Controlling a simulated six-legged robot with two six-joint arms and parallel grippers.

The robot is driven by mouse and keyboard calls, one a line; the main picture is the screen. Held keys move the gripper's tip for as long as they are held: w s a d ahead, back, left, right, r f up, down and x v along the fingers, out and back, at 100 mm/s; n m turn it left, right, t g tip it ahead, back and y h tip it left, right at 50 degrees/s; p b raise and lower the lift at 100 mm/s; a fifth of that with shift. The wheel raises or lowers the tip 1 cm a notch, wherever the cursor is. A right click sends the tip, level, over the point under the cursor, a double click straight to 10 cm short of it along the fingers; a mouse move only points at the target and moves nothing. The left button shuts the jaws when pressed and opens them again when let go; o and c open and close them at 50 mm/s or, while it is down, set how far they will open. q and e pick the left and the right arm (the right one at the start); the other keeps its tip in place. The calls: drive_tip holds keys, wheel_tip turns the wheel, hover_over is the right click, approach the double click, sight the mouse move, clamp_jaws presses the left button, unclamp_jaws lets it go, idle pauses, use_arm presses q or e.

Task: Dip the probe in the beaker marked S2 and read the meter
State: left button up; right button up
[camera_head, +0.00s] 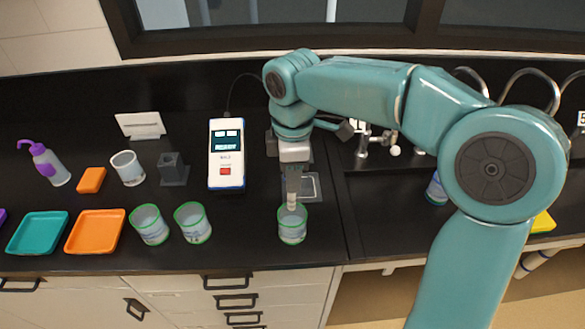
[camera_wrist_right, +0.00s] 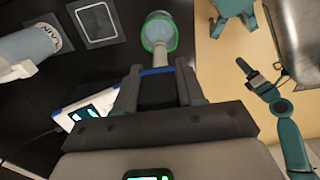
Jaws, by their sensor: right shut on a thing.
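My right gripper (camera_head: 292,178) points down and is shut on the probe (camera_head: 292,199), a pale stick with a blue band in the right wrist view (camera_wrist_right: 159,58). The probe's tip is at the mouth of a green-rimmed beaker (camera_head: 292,232); I cannot tell how deep it reaches. Two similar beakers stand to the left, one (camera_head: 150,228) beside the other (camera_head: 193,225). Their marks are too small to read. The white meter (camera_head: 226,165) stands behind, its lower screen seeming to show READY. In the right wrist view, what looks like my left gripper (camera_wrist_right: 247,70) shows, its jaws unclear.
A teal tray (camera_head: 37,247) and an orange tray (camera_head: 95,247) lie at left. A wash bottle (camera_head: 50,165), an orange box (camera_head: 91,180), a pale cup (camera_head: 127,168) and a dark block (camera_head: 173,174) stand behind them. Sink taps (camera_head: 362,140) are at right, behind my arm.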

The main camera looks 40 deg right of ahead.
sight(293, 203)
drive_tip(key=shift+d+f+b, duration=0.1)
drive_tip(key=shift+f+b, duration=0.25)
drive_tip(key=shift+f, duration=0.45)
use_arm(q)
drive_tip(key=shift+s+f, duration=0.1)
drive_tip(key=shift+f, duration=0.6)
drive_tip(key=shift+a, duration=0.1)
use_arm(e)
drive_tip(key=shift+r, duration=0.1)
use_arm(q)
drive_tip(key=shift+r, duration=0.1)
use_arm(e)
drive_tip(key=shift+d, duration=0.1)
drive_tip(key=shift+f, duration=0.2)
use_arm(q)
drive_tip(key=shift+f+b, duration=0.35)
drive_tip(key=shift+f, duration=0.15)
use_arm(e)
drive_tip(key=shift+f, duration=0.65)
drive_tip(key=shift+f+b, duration=2.55)
drive_tip(key=shift+f, duration=0.95)
use_arm(q)
wheel_tip(293, 203, down, 5)
